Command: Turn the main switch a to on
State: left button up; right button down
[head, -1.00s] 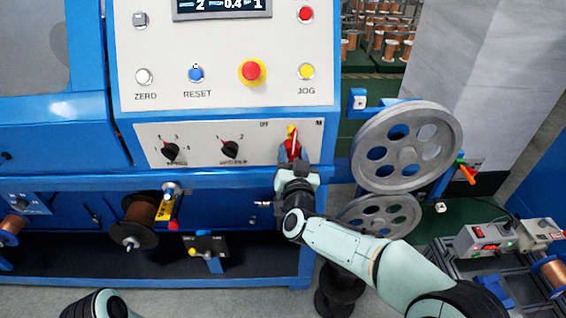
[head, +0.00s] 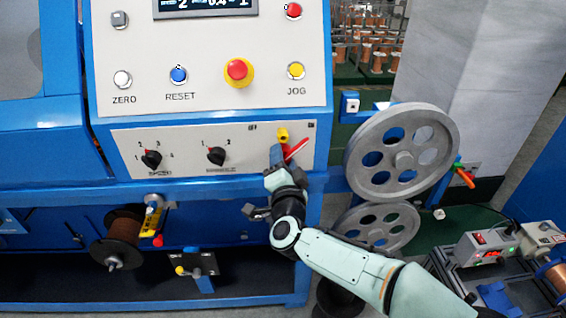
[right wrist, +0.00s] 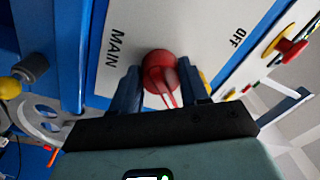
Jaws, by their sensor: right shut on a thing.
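The main switch is a red rotary handle (head: 296,149) with a yellow part (head: 282,135) above it, at the right end of the lower light panel. In the head view the red handle slants up to the right. In the right wrist view the round red knob (right wrist: 160,72) sits between the two blue fingers, near the printed words MAIN and OFF. My right gripper (head: 279,158) is shut on the handle, and its fingers hide part of it. It also shows in the right wrist view (right wrist: 166,88). My left gripper is not in view.
Two black selector knobs (head: 216,156) (head: 152,158) sit left on the same panel. Above are a red emergency button (head: 238,72) and several push buttons. A large grey pulley (head: 402,152) stands close to the right of my right gripper. A wire spool (head: 118,236) hangs below left.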

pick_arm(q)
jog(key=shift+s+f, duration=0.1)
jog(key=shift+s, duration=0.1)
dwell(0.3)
pick_arm(e)
jog(key=c, duration=0.6)
grip_release()
jog(key=shift+o, duration=0.2)
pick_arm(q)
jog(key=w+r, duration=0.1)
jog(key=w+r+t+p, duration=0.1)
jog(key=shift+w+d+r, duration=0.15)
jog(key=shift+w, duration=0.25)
pick_arm(e)
jog(key=s, duration=1.3)
jog(key=shift+s+f, duration=0.25)
jog(key=shift+f, duration=0.15)
